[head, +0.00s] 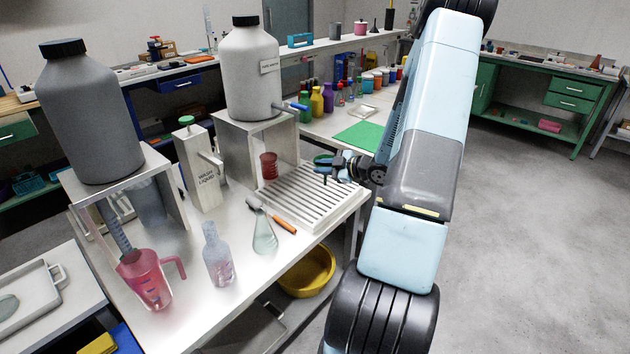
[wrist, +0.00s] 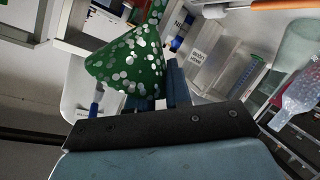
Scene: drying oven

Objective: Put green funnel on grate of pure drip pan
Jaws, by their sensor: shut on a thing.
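In the head view, the drip pan (head: 268,215) with its slatted pale grate (head: 315,195) sits on the bench below the white bottle. My gripper (head: 335,168) is over the grate's back right part. A little of the green funnel (head: 322,158) shows at my gripper; most is hidden. In the wrist view, the funnel (wrist: 125,65) is green with pale speckles, and its wide cone is toward the left. My gripper (wrist: 172,85) is shut on it. I cannot tell whether the funnel touches the grate.
A red beaker (head: 268,166) stands behind the grate. A conical flask (head: 264,235) and an orange handle (head: 284,225) are at its front left. The white bottle (head: 250,75) stands on a raised metal stand (head: 238,137). A clear bottle (head: 217,255) and pink jug (head: 145,278) stand farther left.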

